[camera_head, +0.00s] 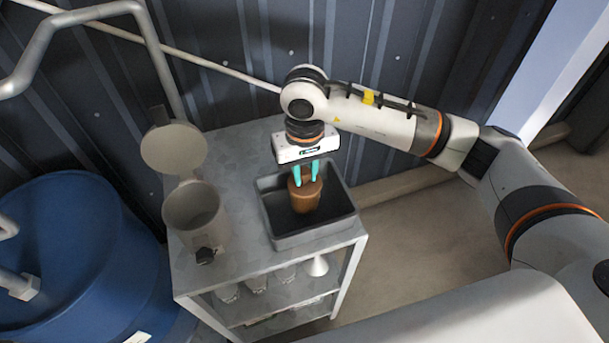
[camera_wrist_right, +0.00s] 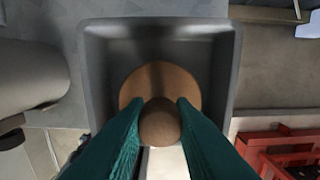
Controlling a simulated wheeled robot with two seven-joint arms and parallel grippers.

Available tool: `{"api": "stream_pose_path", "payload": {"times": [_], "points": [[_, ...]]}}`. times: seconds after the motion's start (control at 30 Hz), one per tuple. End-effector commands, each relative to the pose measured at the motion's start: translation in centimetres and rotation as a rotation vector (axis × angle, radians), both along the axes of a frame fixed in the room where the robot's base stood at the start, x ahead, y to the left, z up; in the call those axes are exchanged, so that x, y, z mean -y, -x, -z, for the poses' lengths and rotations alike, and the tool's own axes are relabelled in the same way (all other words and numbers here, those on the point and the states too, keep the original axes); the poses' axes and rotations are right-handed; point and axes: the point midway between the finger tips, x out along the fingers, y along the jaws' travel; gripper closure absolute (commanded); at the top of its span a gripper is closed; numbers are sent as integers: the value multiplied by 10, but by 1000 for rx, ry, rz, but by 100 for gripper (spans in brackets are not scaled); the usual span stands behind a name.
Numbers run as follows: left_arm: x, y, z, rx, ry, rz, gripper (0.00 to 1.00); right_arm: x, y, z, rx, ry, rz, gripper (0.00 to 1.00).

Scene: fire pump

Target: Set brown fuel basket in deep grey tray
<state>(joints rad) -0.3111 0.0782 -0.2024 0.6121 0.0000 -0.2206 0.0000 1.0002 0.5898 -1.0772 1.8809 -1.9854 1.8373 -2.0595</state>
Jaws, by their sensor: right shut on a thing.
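The brown fuel basket (camera_head: 305,195) is a small round brown piece with a knob on top. It is inside the outline of the deep grey tray (camera_head: 315,240), a dark rectangular tray on the metal shelf unit. My right gripper (camera_head: 306,180) points down with teal fingers shut on the basket's knob. In the right wrist view the basket (camera_wrist_right: 180,82) shows between the fingers (camera_wrist_right: 160,115), with the tray's rim (camera_wrist_right: 160,25) around it. I cannot tell whether its bottom touches the tray floor. My left gripper is not in view.
A grey canister (camera_head: 194,214) with its round lid (camera_head: 174,148) raised stands left of the tray on the shelf top (camera_head: 240,160). A blue drum (camera_head: 75,255) is at the far left. Several glass items and a white funnel (camera_head: 317,266) are on the lower shelf. A red crate (camera_wrist_right: 285,150) shows at lower right in the wrist view.

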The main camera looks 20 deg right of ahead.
Motion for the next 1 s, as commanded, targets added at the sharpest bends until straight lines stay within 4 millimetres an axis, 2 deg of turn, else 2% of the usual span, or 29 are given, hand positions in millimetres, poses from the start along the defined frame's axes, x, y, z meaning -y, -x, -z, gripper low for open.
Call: {"api": "stream_pose_path", "payload": {"times": [0.2,0.33,0.6,0.63,0.73,1.0], "points": [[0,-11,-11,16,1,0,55,0,1,26,-4,-1,0,100],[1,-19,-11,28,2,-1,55,0,0,28,-1,0,-1,100],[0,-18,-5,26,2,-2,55,0,0,31,-1,0,-1,100],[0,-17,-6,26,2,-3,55,0,0,30,-1,0,-1,75],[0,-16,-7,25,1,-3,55,0,0,30,-1,0,-1,58],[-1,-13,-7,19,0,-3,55,0,0,29,-1,0,0,56]]}}
